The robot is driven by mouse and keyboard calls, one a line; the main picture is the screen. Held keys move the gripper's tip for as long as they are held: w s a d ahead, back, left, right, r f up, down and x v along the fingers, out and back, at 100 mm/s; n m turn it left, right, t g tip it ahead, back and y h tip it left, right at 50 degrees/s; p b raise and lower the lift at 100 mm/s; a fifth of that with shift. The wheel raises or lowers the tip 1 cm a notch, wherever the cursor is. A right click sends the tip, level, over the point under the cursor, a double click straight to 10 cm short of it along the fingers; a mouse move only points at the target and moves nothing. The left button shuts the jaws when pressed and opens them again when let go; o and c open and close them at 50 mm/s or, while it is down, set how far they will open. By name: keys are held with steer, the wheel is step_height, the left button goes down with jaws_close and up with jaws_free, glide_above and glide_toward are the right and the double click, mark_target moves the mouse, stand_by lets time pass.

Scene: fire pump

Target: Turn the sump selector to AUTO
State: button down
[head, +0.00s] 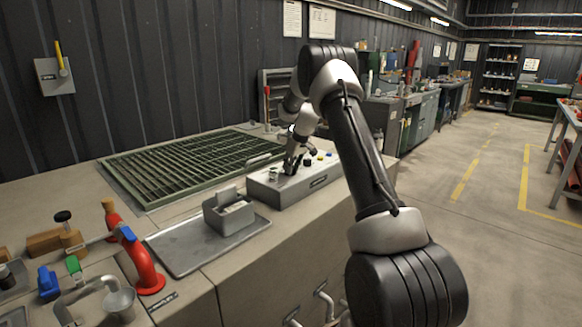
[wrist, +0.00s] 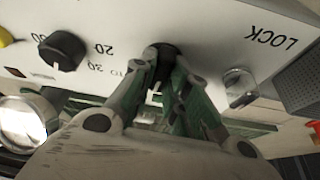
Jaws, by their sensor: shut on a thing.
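A grey control box (head: 318,182) stands on the bench top, with its sloped panel showing in the wrist view (wrist: 205,22). My gripper (wrist: 164,72) is shut on a black knob (wrist: 163,50), which seems to be the sump selector. Its fingers stand on both sides of the knob and hide much of it. I see no AUTO mark, and the knob's pointing direction is hidden. In the head view my gripper (head: 291,165) is down at the left part of the box's top.
On the panel, a black dial knob (wrist: 62,50) with numbers sits left of my gripper, and a metal key switch (wrist: 239,87) near LOCK sits right. A floor-type grating (head: 190,165) lies behind the box. A tray (head: 180,245) with a grey holder (head: 229,214) is in front.

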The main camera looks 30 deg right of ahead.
steer(key=m+h, duration=0.1)
steer(key=m, duration=0.1)
steer(key=m+h, duration=0.1)
steer(key=m, duration=0.2)
steer(key=shift+a, duration=0.2)
steer(key=m+h, duration=0.1)
steer(key=m, duration=0.1)
steer(key=m+h, duration=0.1)
steer(key=m, duration=0.2)
steer(key=shift+g, duration=0.3)
steer(key=shift+w+m, duration=0.1)
steer(key=shift+m, duration=0.3)
steer(key=c, duration=1.4)
jaws_free()
steer(key=shift+r, duration=0.1)
steer(key=v, duration=1.2)
steer(key=shift+w, duration=0.1)
